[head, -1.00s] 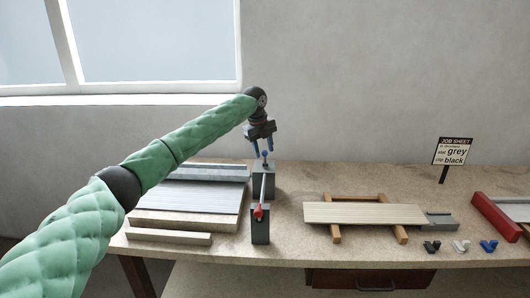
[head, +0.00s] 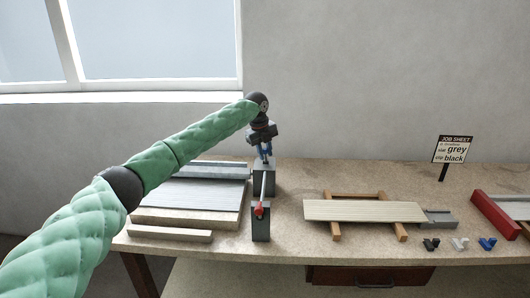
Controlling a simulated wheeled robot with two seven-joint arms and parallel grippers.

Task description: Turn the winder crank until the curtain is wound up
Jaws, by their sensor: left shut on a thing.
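The winder stands left of the bench middle, with a grey far block (head: 264,180), a grey near block (head: 260,228) and a pale rod between them. A red piece (head: 259,209) sits at the rod's near end. My left gripper (head: 266,156) is shut on the crank's handle at the far block; its fingers hide most of the handle. The grey slatted curtain (head: 190,196) lies flat on a board to the left of the winder. My right gripper is not in view.
A pale slatted panel (head: 365,212) rests on wooden bars to the right. Black (head: 431,244), white (head: 460,243) and blue (head: 488,243) clips lie at the front right. A job sheet (head: 454,150) reads grey slat, black clip. A red-edged tray (head: 495,213) stands at the right edge.

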